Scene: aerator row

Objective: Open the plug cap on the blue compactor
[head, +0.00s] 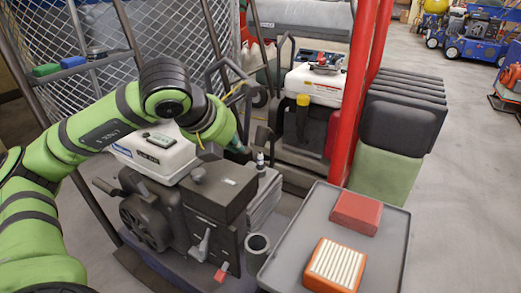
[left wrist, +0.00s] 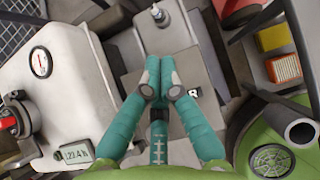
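The near machine (head: 215,195) has a dark engine body and a white tank (head: 155,155) with blue lettering; I cannot tell whether it is the blue compactor. A small light plug-like fitting with a dark tip (head: 261,160) stands upright at its right side. A similar fitting (left wrist: 160,15) shows at the top of the left wrist view, beyond the fingertips; I cannot tell whether it is the plug cap. My left gripper (left wrist: 158,70) has its teal fingers together, with nothing seen between them. In the head view it (head: 243,150) is mostly hidden behind my wrist, just left of the fitting. My right gripper is not in view.
A grey tray (head: 392,235) holds a red box (head: 356,212) and an orange-and-white box (head: 335,265). Red posts (head: 357,90) and another white-tanked machine (head: 315,85) stand behind. Blue machines (head: 475,42) are far right.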

